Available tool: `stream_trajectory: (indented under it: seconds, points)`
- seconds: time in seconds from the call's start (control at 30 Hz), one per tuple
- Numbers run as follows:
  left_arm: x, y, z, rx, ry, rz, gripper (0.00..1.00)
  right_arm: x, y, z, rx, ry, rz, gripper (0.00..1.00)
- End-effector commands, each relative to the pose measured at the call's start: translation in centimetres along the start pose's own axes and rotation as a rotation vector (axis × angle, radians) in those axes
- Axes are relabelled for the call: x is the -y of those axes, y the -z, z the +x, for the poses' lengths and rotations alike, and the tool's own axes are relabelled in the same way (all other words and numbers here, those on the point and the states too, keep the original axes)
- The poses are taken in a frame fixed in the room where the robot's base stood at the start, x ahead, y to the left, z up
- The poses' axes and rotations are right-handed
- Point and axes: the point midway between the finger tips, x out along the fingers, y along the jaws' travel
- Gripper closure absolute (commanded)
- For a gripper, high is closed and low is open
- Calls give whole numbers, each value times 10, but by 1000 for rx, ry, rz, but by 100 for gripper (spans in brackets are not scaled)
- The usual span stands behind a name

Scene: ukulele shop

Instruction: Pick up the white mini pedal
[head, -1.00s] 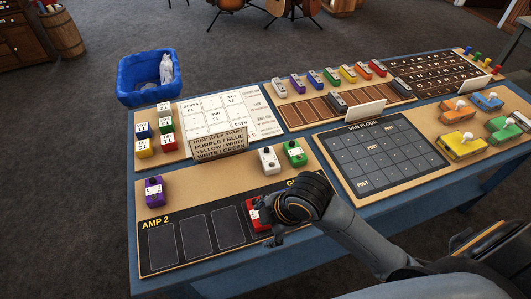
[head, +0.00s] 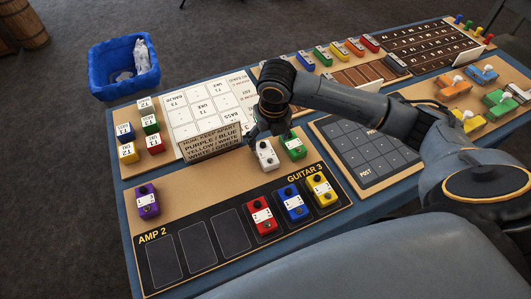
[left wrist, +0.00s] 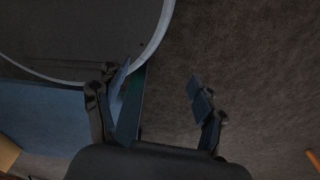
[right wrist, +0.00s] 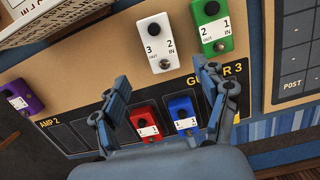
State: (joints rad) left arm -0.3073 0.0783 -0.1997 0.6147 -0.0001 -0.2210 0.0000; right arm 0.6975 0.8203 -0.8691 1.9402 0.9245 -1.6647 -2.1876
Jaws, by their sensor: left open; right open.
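The white mini pedal (head: 266,157) stands on the tan board behind the black slot strip, left of the green pedal (head: 293,146). In the right wrist view the white pedal (right wrist: 157,42) lies beyond the fingertips, with its black knob and number label in sight. My right gripper (head: 268,128) is above and just behind the white pedal in the head view, and partly hides its top. In the right wrist view the fingers (right wrist: 165,78) are spread apart with nothing between them. My left gripper (left wrist: 158,80) is open and empty, away from the pedals; it is out of the head view.
Red (head: 262,217), blue (head: 293,205) and yellow (head: 321,191) pedals sit in the strip's right slots; the left slots are empty. A purple pedal (head: 147,202) stands left. A blue bin (head: 124,66) is behind the table.

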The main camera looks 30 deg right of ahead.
Motion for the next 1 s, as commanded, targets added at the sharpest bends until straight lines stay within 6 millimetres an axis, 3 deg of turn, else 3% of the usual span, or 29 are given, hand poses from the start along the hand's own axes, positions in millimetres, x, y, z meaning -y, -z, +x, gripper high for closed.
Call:
stream_trajectory:
  seconds: [0.1, 0.37, 0.63, 0.97, 1.0]
  points:
    - [0, -1, -2, 2, 0, -1, 31, -1, 0, 21, -2, -1, 1, 26]
    - [2, 8, -5, -11, 2, -1, 31, 0, -1, 41, 1, 0, 3, 26]
    - [2, 14, -14, -20, 3, -1, 31, 1, -4, 79, -1, 0, 3, 26]
    - [3, 12, -14, -17, 3, 0, 31, 1, -5, 88, 3, 0, 1, 26]
    - [3, 12, -14, -16, 3, 0, 31, 1, -5, 88, 3, 0, 1, 33]
